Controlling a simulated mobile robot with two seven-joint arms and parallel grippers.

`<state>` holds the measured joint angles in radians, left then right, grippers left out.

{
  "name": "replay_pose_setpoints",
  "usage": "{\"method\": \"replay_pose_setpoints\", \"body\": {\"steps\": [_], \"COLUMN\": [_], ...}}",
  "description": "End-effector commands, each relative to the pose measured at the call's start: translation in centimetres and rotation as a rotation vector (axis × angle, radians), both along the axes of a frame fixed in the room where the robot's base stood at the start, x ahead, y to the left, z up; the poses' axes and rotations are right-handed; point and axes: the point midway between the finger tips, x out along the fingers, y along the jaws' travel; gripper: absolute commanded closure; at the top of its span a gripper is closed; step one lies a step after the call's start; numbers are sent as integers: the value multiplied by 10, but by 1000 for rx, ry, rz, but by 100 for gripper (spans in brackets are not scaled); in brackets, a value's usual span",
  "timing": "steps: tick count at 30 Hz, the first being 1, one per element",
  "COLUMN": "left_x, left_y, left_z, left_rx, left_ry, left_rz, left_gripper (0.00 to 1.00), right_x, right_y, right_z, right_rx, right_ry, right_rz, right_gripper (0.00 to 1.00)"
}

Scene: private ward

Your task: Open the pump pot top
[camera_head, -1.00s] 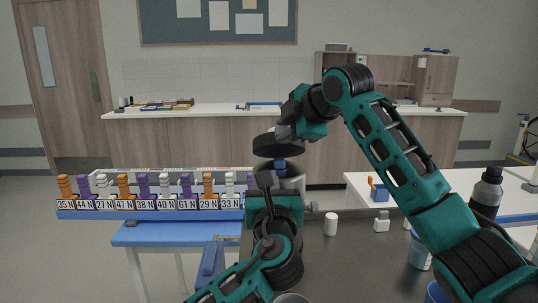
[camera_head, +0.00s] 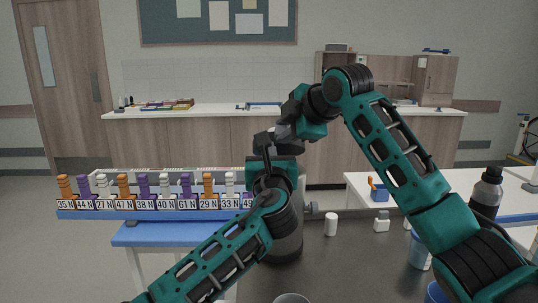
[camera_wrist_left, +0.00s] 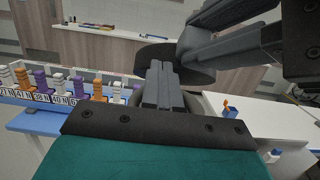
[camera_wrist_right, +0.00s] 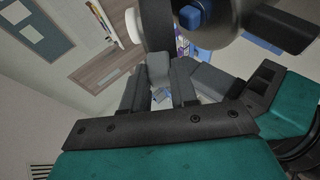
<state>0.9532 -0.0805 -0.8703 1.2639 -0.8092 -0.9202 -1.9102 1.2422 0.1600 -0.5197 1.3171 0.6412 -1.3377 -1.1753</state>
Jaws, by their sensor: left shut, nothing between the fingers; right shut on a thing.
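The pump pot (camera_head: 285,243) is a grey cylinder standing on the dark table, partly hidden behind my left arm. Its black top (camera_wrist_left: 160,57) is a disc tilted up off the body. A blue piece (camera_wrist_right: 190,17) on the top shows in the right wrist view. My right gripper (camera_head: 284,132) is shut on the rim of the top from above and the right. My left gripper (camera_head: 266,146) is shut and empty, pointing up in front of the top. In the left wrist view its fingers (camera_wrist_left: 163,84) overlap the disc; I cannot tell whether they touch it.
A blue rack (camera_head: 150,214) of numbered pegs stands left of the pot. A white bottle (camera_head: 331,224), a small white container (camera_head: 382,222), a blue cup (camera_head: 419,250) and a dark bottle (camera_head: 487,192) stand to the right. A round cup (camera_head: 291,299) is at the front edge.

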Motion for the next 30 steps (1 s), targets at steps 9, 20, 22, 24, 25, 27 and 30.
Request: {"method": "replay_pose_setpoints", "body": {"steps": [9, 20, 22, 24, 25, 27, 30], "left_x": [0, 0, 0, 0, 0, 0, 0], "left_y": [0, 0, 0, 0, 0, 0, 0], "left_z": [2, 1, 1, 1, 1, 1, 1], "left_rx": [-1, -1, -1, -1, -1, -1, -1], "left_ry": [-2, -1, -1, -1, -1, -1, -1], "left_rz": [0, 0, 0, 0, 0, 0, 0], "left_gripper": [100, 100, 100, 100, 100, 100, 100], "right_x": [0, 0, -2, -6, -8, -15, -27], "right_y": [0, 0, -1, -3, -4, -8, -14], "right_z": [0, 0, 2, 5, 7, 12, 20], "right_rx": [0, 0, 0, 1, 1, 0, 0], "right_ry": [0, 1, 0, -1, -1, -3, -3], "right_rz": [0, 0, 0, 1, 1, -1, 0], "right_gripper": [58, 47, 47, 47, 47, 47, 47]}}
